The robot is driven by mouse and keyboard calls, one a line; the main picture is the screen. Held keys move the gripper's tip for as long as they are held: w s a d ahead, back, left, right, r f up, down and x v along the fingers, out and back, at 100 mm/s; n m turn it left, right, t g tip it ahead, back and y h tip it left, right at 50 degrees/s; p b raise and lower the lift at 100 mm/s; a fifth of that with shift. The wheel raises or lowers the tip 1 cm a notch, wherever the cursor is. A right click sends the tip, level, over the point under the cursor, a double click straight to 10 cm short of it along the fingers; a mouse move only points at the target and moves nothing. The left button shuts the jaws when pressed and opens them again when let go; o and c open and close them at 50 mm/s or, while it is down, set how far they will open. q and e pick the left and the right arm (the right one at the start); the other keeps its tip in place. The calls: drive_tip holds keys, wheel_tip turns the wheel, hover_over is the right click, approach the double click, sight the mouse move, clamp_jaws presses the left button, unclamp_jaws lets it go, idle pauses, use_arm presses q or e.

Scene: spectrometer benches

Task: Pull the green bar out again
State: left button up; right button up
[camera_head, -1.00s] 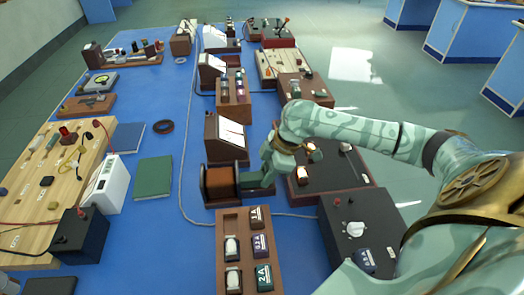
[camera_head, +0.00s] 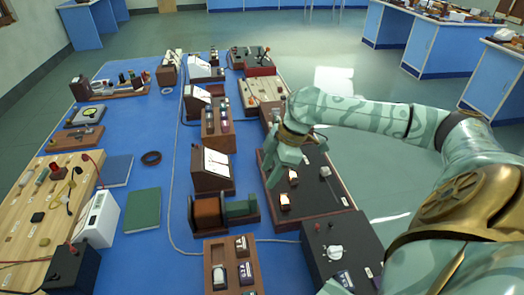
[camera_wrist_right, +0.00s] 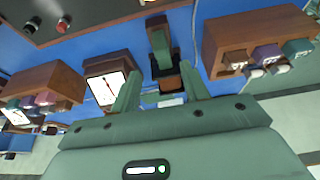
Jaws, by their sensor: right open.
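The green bar (camera_head: 240,207) lies level in a brown wooden stand, sticking out to the right of the brown coil block (camera_head: 207,213). Whether its left end is inside the coil is hard to tell. My right gripper (camera_head: 273,180) is open and empty, above and to the right of the bar, apart from it. In the right wrist view the bar (camera_wrist_right: 160,42) shows beyond the open fingers (camera_wrist_right: 160,88), roughly in line with the gap between them. My left gripper is not in view.
A brown meter box (camera_head: 212,168) stands just behind the coil. A dark board with switches (camera_head: 310,180) lies to the right, under my right arm. A wooden rack of labelled blocks (camera_head: 218,250) stands in front. A green book (camera_head: 142,211) lies left, with clear blue bench between.

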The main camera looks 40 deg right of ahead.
drive_tip(key=v, duration=0.3)
drive_tip(key=shift+d+r+p, duration=0.1)
drive_tip(key=shift+r+p, duration=0.2)
drive_tip(key=shift+p, duration=0.05)
